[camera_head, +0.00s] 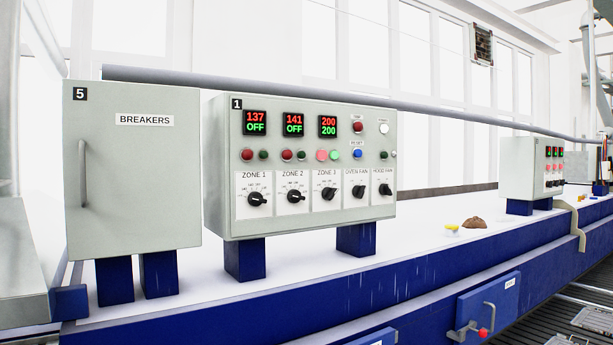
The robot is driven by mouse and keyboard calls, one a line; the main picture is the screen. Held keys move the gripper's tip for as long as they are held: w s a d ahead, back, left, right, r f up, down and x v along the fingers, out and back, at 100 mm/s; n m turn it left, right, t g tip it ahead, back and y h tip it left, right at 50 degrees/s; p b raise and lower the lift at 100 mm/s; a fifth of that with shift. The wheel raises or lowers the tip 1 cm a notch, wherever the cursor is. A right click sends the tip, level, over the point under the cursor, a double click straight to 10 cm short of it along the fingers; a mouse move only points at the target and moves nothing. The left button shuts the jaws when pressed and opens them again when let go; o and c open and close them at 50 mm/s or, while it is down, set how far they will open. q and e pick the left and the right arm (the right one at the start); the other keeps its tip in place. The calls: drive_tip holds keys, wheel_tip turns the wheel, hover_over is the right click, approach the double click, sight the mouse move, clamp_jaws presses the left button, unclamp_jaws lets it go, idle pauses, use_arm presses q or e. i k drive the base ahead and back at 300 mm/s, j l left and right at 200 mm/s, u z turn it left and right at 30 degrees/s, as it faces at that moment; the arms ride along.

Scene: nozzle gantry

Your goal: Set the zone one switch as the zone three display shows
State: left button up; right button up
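The grey control box marked 1 (220,190) stands on blue feet in the middle of the view. Its zone one switch (257,198) is a black rotary knob on a white dial plate labelled ZONE 1; its pointer is too small to read surely. The zone one display (255,122) shows red 137 over green OFF. The zone three display (327,126) shows red 200 over green 200. The zone three knob (328,193) sits below it. The zone two display (293,124) shows 141 over OFF. Neither of my grippers is in view.
A closed grey breaker cabinet (135,190) marked 5, with a handle, stands left of the box. The zone two knob (294,195), oven fan knob (358,191) and hood fan knob (385,189) are beside the switch. A smaller control box (535,180) stands farther right.

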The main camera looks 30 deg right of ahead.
sight(257, 199)
drive_tip(key=z, duration=1.25)
